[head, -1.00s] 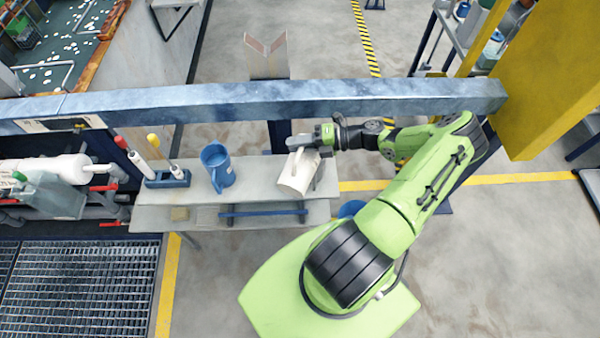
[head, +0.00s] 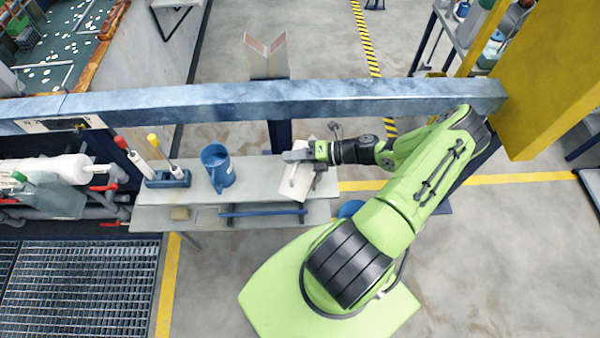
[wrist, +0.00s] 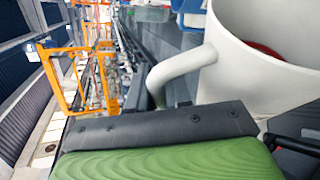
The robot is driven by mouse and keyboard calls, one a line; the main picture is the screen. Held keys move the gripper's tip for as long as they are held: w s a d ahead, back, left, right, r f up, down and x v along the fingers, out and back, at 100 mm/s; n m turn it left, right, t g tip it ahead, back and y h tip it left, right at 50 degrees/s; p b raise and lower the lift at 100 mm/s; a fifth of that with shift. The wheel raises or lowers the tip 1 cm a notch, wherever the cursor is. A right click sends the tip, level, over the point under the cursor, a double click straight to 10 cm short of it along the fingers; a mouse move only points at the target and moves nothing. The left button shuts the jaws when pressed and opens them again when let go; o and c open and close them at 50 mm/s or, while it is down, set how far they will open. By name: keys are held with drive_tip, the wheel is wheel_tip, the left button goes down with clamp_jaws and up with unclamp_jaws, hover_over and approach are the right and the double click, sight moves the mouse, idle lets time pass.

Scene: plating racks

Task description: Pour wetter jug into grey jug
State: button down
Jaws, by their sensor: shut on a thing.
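A pale white-grey jug (head: 294,184) is in my gripper (head: 300,157), over the right part of the grey bench in the head view. It looks tilted, and my gripper covers its upper part. In the wrist view the pale jug (wrist: 255,75) shows its handle next to the finger pad, its open mouth and something reddish inside. A blue jug (head: 217,168) stands upright on the bench to the left, apart from the held jug, with its handle toward the right. No jug carries a label that I can read.
A blue holder (head: 168,180) with red- and yellow-topped tools stands left of the blue jug on the grey bench (head: 245,195). A blue-grey beam (head: 250,103) runs across behind the bench. A blue bar (head: 262,213) lies along its front.

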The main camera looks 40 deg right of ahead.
sight(291, 168)
drive_tip(key=shift+s+a+f+n+h, duration=0.3)
drive_tip(key=shift+a+f+n, duration=0.15)
drive_tip(key=shift+f, duration=0.15)
drive_tip(key=shift+s+a+f+n+h, duration=0.25)
drive_tip(key=shift+a+f+n+h, duration=0.15)
drive_tip(key=shift+f, duration=0.2)
drive_tip(key=shift+a+f, duration=0.1)
drive_tip(key=shift+s+a+f+n+t+h, duration=0.25)
drive_tip(key=shift+a+f+n+h, duration=0.15)
drive_tip(key=shift+n, duration=0.2)
drive_tip(key=shift+s+a+f+n+t+h, duration=0.2)
drive_tip(key=shift+a+f+n+t+h, duration=0.15)
drive_tip(key=shift+n, duration=0.2)
drive_tip(key=shift+s+a+r+n+t+h, duration=0.15)
drive_tip(key=shift+r+n+t+h, duration=0.15)
drive_tip(key=shift+r+n+h, duration=0.7)
drive_tip(key=shift+f, duration=0.2)
